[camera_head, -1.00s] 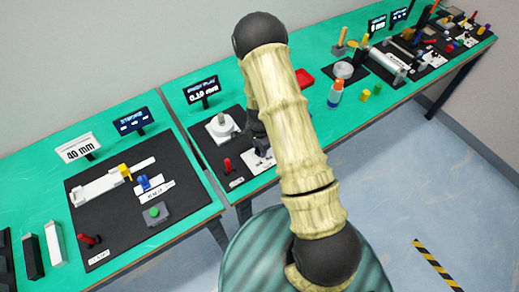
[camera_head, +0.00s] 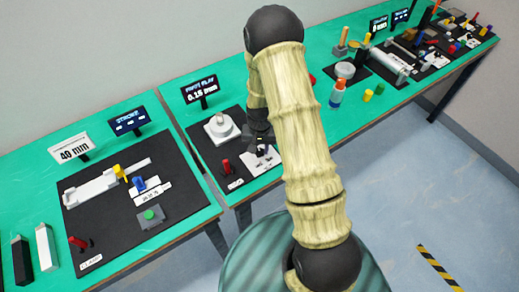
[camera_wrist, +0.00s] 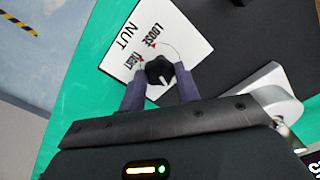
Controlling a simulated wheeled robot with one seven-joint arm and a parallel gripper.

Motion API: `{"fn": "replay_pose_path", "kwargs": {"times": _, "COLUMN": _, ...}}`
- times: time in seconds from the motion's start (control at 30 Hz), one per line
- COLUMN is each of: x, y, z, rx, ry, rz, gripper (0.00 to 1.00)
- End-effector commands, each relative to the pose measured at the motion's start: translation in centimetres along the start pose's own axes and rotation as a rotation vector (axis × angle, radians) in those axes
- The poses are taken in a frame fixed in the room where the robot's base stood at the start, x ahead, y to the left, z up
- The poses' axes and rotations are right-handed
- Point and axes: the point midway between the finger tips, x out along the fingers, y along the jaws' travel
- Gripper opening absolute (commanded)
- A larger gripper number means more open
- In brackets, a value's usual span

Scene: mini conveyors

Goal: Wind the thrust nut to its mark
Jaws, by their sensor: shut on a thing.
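The thrust nut is a black knob (camera_wrist: 158,68) with a white pointer line, on a white card (camera_wrist: 178,32) lettered NUT, LOOSE and TIGHT. Small red marks sit beside the words LOOSE and TIGHT. In the wrist view the white line points down, toward my palm, away from both red marks. My gripper (camera_wrist: 160,86) is shut on the knob, one finger at each side. In the head view my gripper (camera_head: 263,146) is low over the card, and my arm hides part of it. The display (camera_head: 200,89) headed PIVOT PLAY reads about 0.15 mm.
A white round fixture (camera_head: 221,127) and a red lever (camera_head: 227,166) stand on the same black mat, close to the left of my gripper. The stroke station (camera_head: 120,186) fills the table at left. Bottles and other stations stand to the right.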

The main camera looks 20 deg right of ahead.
Motion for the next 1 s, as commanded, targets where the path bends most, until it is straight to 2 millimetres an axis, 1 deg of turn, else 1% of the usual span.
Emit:
{"fn": "replay_pose_path", "kwargs": {"times": 0.07, "x": -0.02, "y": -0.08, "z": -0.27, "rx": -0.071, "ry": 0.008, "rz": -0.003, "gripper": 0.10}}
{"fn": "replay_pose_path", "kwargs": {"times": 1.0, "x": -0.23, "y": -0.19, "z": -0.26, "rx": -0.964, "ry": 0.010, "rz": 0.000, "gripper": 0.10}}
